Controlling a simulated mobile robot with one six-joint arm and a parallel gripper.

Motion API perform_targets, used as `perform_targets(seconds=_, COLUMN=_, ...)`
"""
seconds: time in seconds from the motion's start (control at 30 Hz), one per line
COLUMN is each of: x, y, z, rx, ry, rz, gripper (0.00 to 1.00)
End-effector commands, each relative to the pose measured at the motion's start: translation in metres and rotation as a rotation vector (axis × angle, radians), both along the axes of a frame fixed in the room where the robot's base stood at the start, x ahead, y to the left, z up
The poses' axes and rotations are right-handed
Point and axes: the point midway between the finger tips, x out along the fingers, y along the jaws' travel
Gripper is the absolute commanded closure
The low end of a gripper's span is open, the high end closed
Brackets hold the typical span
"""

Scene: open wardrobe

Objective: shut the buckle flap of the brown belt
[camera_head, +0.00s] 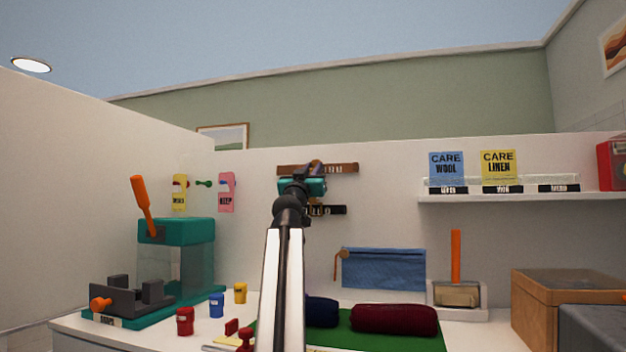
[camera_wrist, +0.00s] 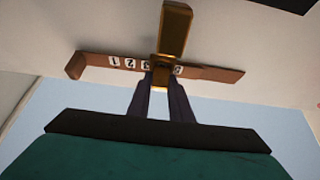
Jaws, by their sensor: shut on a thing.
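The brown belt (camera_head: 341,168) is stretched level along the back wall. In the wrist view the brown belt (camera_wrist: 95,63) crosses the upper part, with white number tags along it. Its gold buckle flap (camera_wrist: 175,28) stands across the strap and tapers toward my fingers. My gripper (camera_wrist: 161,84) has its two dark fingers close together on the near gold end of the flap. In the head view my gripper (camera_head: 313,170) is in front of the belt and hides part of it; the flap cannot be made out there.
A black belt (camera_head: 338,210) is just below, partly behind my wrist. A blue pouch (camera_head: 383,269) hangs lower right. A shelf (camera_head: 520,198) with care cards is at right. A teal-topped machine (camera_head: 176,232) stands at left. The wall above the brown belt is clear.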

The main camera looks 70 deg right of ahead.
Motion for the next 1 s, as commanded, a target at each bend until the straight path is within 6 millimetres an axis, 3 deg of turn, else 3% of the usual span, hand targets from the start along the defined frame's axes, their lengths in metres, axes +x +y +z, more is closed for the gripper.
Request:
perform_targets(seconds=0.73, x=-0.0010, y=-0.0008, z=-0.0025, rx=-0.016, ry=-0.002, rz=-0.002, gripper=1.00)
perform_targets(seconds=0.77, x=-0.0009, y=-0.0008, z=-0.0025, rx=-0.016, ry=-0.002, rz=-0.002, gripper=0.78)
perform_targets(seconds=0.83, x=-0.0008, y=-0.0008, z=-0.0022, rx=-0.016, ry=-0.002, rz=-0.002, gripper=0.66)
perform_targets(seconds=1.0, x=-0.0004, y=-0.0007, z=-0.0016, rx=-0.017, ry=-0.001, rz=-0.001, gripper=0.62)
